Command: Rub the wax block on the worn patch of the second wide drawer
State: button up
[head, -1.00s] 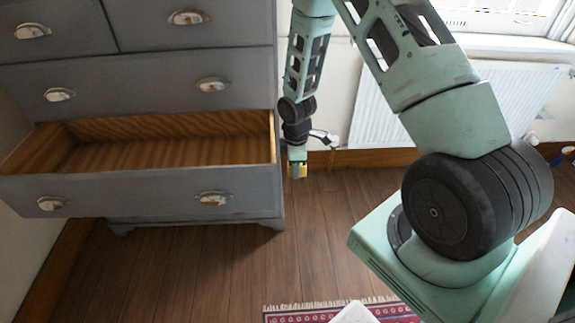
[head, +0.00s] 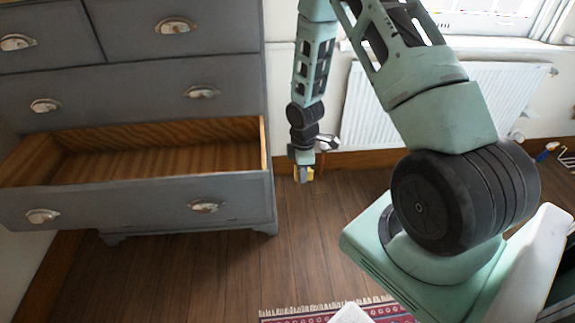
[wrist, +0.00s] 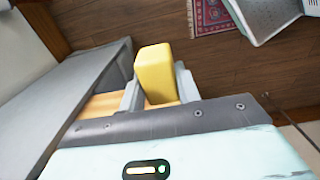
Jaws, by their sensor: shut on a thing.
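The grey chest of drawers (head: 120,100) stands at the left of the head view. Its lowest wide drawer (head: 130,207) is pulled open and looks empty, with bare wood inside. No worn patch can be made out. My gripper (head: 303,174) is shut on the yellow wax block (wrist: 155,72), which stands out between the fingers in the wrist view. In the head view the gripper hangs pointing down, just right of the open drawer and apart from it. The wax block is small and partly covered by the fingers there.
A white radiator (head: 400,105) stands under the window behind my arm. A red patterned rug (head: 290,314) lies on the wooden floor (head: 230,275) at the front. Bare floor is free between the chest and rug. A small blue-handled thing (head: 547,151) lies at the far right.

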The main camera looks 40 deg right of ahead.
dwell(0.3)
jog(key=w+a, duration=0.3)
jog(key=a, duration=0.2)
jog(key=shift+w, duration=0.2)
jog(key=shift+w+a, duration=0.6)
jog(key=shift+a, duration=0.35)
dwell(1.0)
jog(key=w+d, duration=0.8)
jog(key=w, duration=0.4)
dwell(1.8)
jog(key=shift+s+a+p, duration=0.25)
jog(key=shift+s+a, duration=0.15)
jog(key=shift+s, duration=0.45)
jog(key=shift+s+a+p, duration=0.2)
jog(key=shift+s+a, duration=0.2)
jog(key=shift+s, duration=0.4)
